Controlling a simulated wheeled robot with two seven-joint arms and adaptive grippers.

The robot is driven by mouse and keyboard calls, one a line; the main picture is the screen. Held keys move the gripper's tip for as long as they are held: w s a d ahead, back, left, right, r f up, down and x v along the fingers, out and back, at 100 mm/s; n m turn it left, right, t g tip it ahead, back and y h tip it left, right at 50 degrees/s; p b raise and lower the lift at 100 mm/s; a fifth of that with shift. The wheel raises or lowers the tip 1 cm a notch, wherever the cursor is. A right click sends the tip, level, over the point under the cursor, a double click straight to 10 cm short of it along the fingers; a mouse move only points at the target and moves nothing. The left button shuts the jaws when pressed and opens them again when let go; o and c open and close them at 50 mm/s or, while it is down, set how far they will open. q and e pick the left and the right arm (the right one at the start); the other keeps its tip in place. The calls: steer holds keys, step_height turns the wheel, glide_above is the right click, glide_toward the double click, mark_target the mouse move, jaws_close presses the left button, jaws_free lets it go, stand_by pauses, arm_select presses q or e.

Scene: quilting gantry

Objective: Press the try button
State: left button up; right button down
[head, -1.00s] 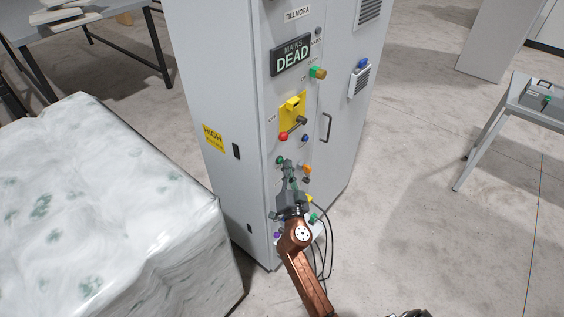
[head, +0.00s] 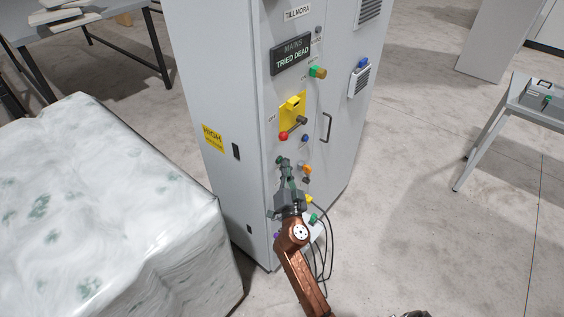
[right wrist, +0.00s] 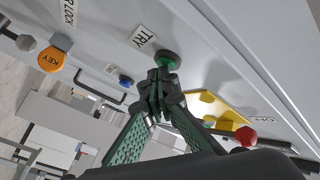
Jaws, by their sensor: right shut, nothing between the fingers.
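The try button (right wrist: 169,57) is a round green button in a dark collar on the grey cabinet (head: 232,90), beside a white TRY label (right wrist: 142,37) in the right wrist view. In the head view the button (head: 279,159) shows just beyond the fingertips. My right gripper (head: 285,166) is shut and empty, its closed fingertips (right wrist: 160,76) right at the button; I cannot tell whether they touch it. The display (head: 291,55) on the cabinet reads MAINS TRIED DEAD. My left gripper is not in view.
Near the fingers are an orange KEY knob (right wrist: 50,57), a blue button (right wrist: 125,81), a yellow switch plate (right wrist: 215,108) and a red knob (right wrist: 245,136). Cables (head: 327,245) hang low on the cabinet.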

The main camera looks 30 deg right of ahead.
stand_by(0.3)
steer(key=shift+s+d, duration=0.35)
steer(key=shift+s, duration=0.45)
steer(key=s, duration=0.1)
steer(key=s+d, duration=0.1)
steer(key=s, duration=0.1)
steer(key=s+d, duration=0.1)
steer(key=shift+s, duration=0.3)
stand_by(0.6)
